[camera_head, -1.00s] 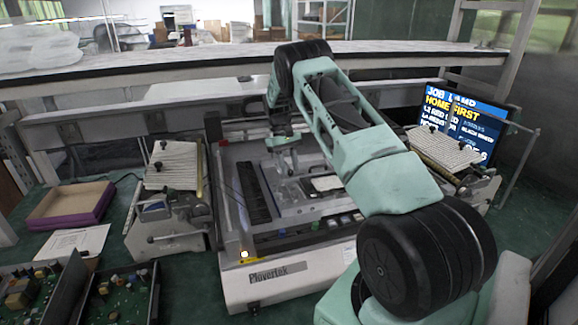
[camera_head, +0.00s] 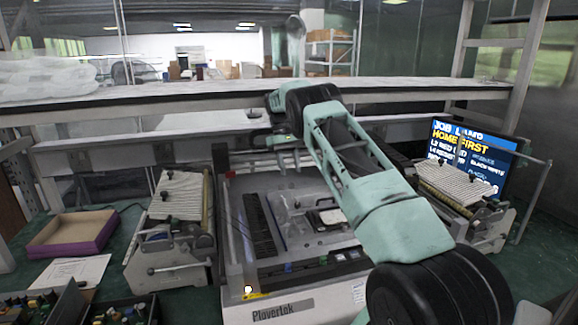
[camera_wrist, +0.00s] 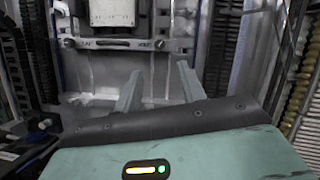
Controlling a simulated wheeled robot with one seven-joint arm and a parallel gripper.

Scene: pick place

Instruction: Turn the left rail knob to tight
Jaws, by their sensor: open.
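The Plovertek machine (camera_head: 283,309) stands in the middle of the head view, with an open grey bed. In the wrist view a grey rail (camera_wrist: 115,44) crosses the bed below a white block (camera_wrist: 112,12). A small dark round knob (camera_wrist: 68,43) sits at the rail's left end, and another (camera_wrist: 160,44) at its right end. The knobs' tightness cannot be told. My gripper (camera_head: 289,168) is above the bed. In the wrist view its fingers (camera_wrist: 158,78) are apart with nothing between them, below and right of the left knob in the picture.
Clamp stands with ribbed plates flank the machine, left (camera_head: 178,195) and right (camera_head: 455,184). A purple-edged tray (camera_head: 72,233) and circuit boards lie at left. A lit screen (camera_head: 470,150) stands back right. In the wrist view, cable chains line the bed's sides.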

